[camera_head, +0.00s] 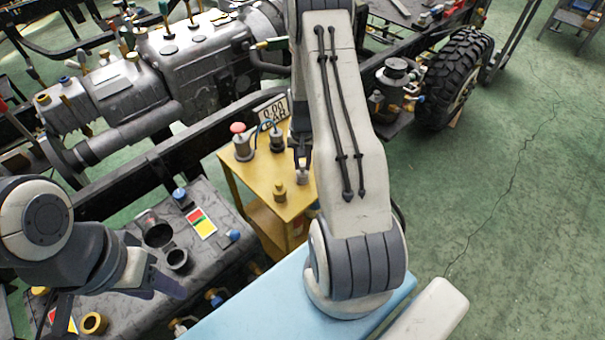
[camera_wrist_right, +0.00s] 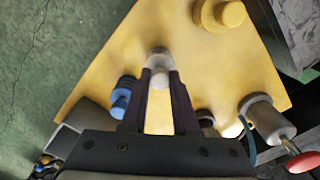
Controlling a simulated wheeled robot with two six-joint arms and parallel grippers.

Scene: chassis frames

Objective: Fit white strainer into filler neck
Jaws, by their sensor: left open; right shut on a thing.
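My right gripper (camera_head: 302,152) is over the yellow cart, shut on the white strainer (camera_wrist_right: 160,70), a small pale cylinder between the fingertips. In the head view it shows as a small pale grey piece (camera_head: 302,175) by the cart top; I cannot tell whether it touches the top. On the dark grey tank (camera_head: 120,255) at lower left stand two dark round openings, a wider one (camera_head: 157,233) and a narrower upright neck (camera_head: 178,260). I cannot tell which is the filler neck. My left gripper (camera_head: 160,284) is open and empty above the tank, near the narrower neck.
A brass ring (camera_head: 94,323) and blue caps stand on the tank. A chassis rail (camera_head: 130,175) runs behind the tank.

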